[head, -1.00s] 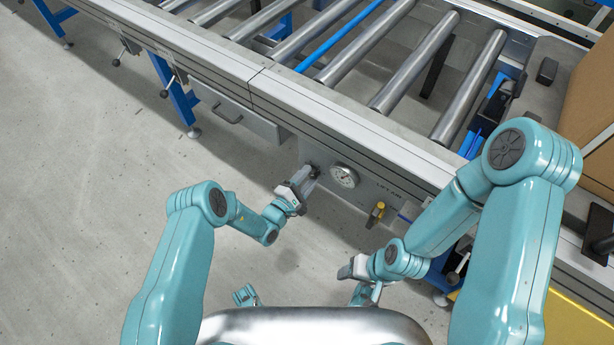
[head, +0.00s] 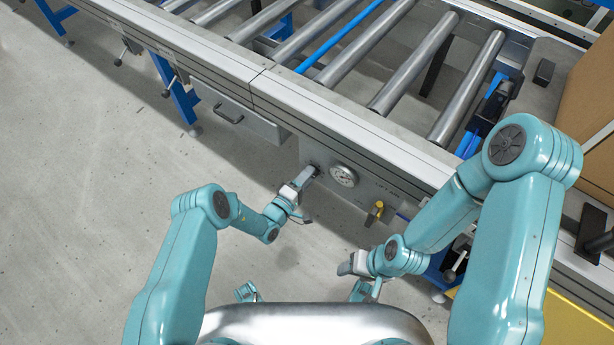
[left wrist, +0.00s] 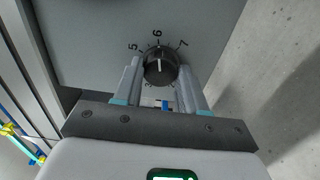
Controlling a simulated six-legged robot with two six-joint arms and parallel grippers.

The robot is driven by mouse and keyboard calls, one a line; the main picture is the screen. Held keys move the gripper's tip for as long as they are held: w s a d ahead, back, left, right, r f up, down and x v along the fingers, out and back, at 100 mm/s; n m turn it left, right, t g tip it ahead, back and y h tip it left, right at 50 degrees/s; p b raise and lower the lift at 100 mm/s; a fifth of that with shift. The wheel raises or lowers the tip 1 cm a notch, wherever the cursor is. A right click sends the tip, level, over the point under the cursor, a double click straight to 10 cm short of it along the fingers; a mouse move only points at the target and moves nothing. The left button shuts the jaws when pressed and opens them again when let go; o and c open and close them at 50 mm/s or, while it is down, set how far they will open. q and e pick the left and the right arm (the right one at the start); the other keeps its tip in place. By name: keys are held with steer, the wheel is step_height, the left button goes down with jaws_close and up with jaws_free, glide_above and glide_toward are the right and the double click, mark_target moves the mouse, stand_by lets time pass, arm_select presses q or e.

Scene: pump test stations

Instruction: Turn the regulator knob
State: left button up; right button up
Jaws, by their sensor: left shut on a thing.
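The regulator knob (left wrist: 160,66) is a round black knob with a white pointer line, on a grey panel with a printed scale showing 5, 6 and 7. The line points up, close to the 6. In the left wrist view my left gripper (left wrist: 161,82) has one finger on each side of the knob and is shut on it. In the head view my left gripper (head: 307,175) reaches the panel left of the gauge, and its fingers largely hide the knob. My right gripper (head: 347,266) is held away from the panel, low in the picture; its finger opening is too small to judge.
A round white gauge (head: 343,176) sits on the panel right of the knob. A yellow-handled valve (head: 375,212) sticks out further right. The roller conveyor (head: 345,50) runs above, with a handled drawer (head: 235,113) at left. The floor at left is clear.

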stand_by(0.3)
arm_select(q)
steer(key=o, duration=1.1)
steer(key=shift+c, duration=0.2)
steer(key=p+v, duration=0.4)
steer(key=v, duration=1.2)
steer(key=shift+s+a, duration=0.1)
steer(key=shift+s, duration=0.05)
